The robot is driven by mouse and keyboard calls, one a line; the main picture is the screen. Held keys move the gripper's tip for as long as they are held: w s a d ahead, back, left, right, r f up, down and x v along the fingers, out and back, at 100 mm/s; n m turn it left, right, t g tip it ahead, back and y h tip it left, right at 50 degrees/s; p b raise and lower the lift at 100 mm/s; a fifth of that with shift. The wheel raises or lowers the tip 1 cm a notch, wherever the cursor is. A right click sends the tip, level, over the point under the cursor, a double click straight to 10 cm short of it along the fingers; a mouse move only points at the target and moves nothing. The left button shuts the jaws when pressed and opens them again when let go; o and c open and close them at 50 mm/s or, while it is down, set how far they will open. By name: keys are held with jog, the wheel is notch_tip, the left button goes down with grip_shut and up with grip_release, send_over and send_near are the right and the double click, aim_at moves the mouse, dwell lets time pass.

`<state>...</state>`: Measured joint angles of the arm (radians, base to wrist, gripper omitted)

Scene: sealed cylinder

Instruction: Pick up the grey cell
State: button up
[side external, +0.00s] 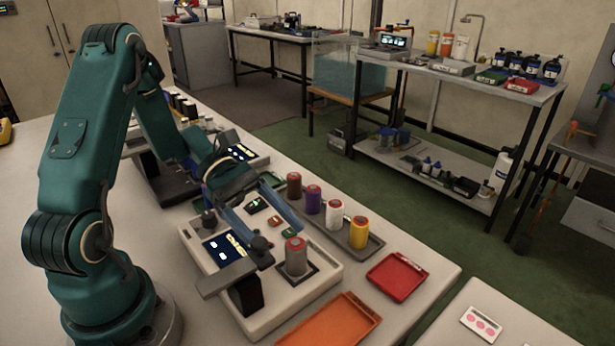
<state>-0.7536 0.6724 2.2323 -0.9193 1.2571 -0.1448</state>
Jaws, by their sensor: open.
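The grey cell (296,260) is an upright grey cylinder with a reddish top. It stands on a dark square seat on the right part of a pale instrument (322,283). My gripper (281,240) is open, with its two long bluish fingers slanting down toward the cell from the upper left. One fingertip is just left of the cell and the other just behind its top. I cannot tell whether either finger touches the cell, and nothing shows held between them.
A dark tray behind holds a brown cell (294,186), a purple cell (313,199), a white cell (334,214) and a yellow cell (358,232). A red tray (398,277) and an orange tray (332,324) lie at the right. A dark post with a flat arm (227,278) stands front left.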

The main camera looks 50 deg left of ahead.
aim_at(297, 252)
jog(key=shift+d+f+n+h, duration=0.1)
jog(key=shift+f+n+h, duration=0.05)
jog(key=shift+n+h, duration=0.2)
jog(key=shift+x, duration=2.55)
jog(key=shift+w, duration=0.1)
grip_shut()
